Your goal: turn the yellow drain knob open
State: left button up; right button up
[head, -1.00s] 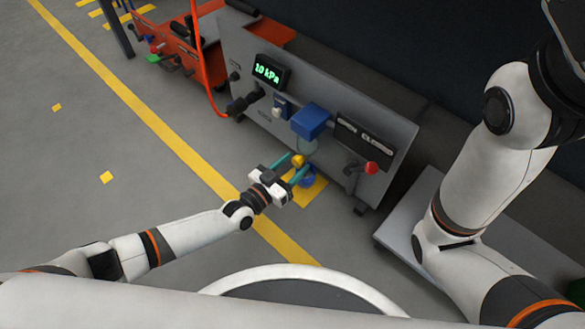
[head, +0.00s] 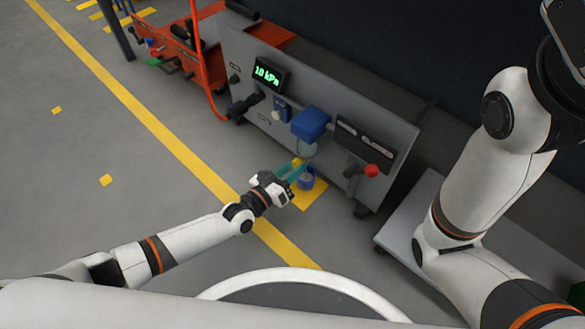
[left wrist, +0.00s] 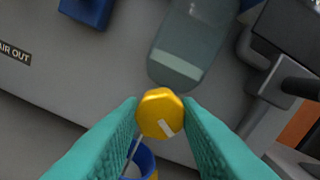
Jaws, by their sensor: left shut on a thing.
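The yellow drain knob (left wrist: 158,112) sits between the teal fingers of my left gripper (left wrist: 160,118) in the left wrist view. A pale mark runs slantwise on its face. The fingers are shut on it from both sides. In the head view my left gripper (head: 294,168) reaches to the knob (head: 297,162) below the clear bowl (head: 307,148) under the blue housing (head: 310,123), and the fingers cover part of the knob. My right arm shows at the right, but its gripper is out of view.
A blue cup (head: 306,181) stands on a yellow floor patch (head: 312,195) below the knob. A display (head: 268,73) reads 10 kPa. An orange cart (head: 175,50) stands at the back left.

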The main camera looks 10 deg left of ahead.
pick_arm(q)
jog(key=shift+n, duration=1)
jog(key=o, duration=1)
jog(key=shift+c, duration=0.2)
jog(key=shift+s+a+p, duration=0.35)
jog(key=shift+s+p, duration=0.05)
jog(key=shift+p, duration=0.05)
jog(key=p+v, duration=0.5)
jog(key=v, duration=0.6)
